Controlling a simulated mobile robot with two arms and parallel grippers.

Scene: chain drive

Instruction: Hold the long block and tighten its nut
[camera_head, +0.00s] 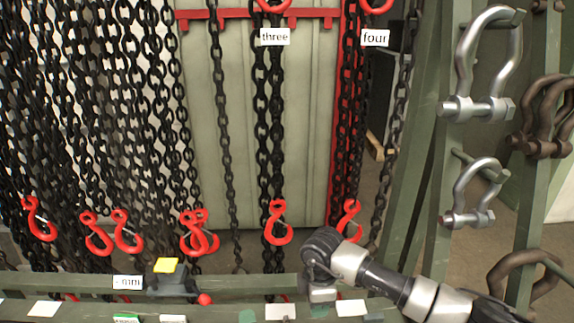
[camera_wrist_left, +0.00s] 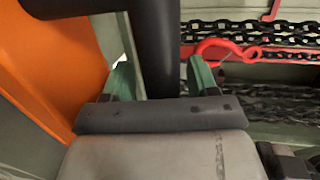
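I cannot make out a long block or a nut for certain in either view. A dark block-like object (camera_head: 172,284) with a yellow top stands on the green frame at the lower left of the head view. My right gripper (camera_head: 320,306) points down over the front rail, at the end of the arm from the lower right. Its fingers are too small to tell open from shut. My left gripper (camera_wrist_left: 162,80) shows only in the left wrist view. Its green fingers stand apart, with a dark bar (camera_wrist_left: 157,50) crossing the space between them; a gap shows beside the right finger.
Black chains (camera_head: 150,110) with red hooks (camera_head: 278,222) hang across the back. Steel shackles (camera_head: 488,60) hang on green posts at the right. Green rails (camera_head: 240,283) run along the bottom. In the left wrist view, an orange surface (camera_wrist_left: 35,70) is close on the left.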

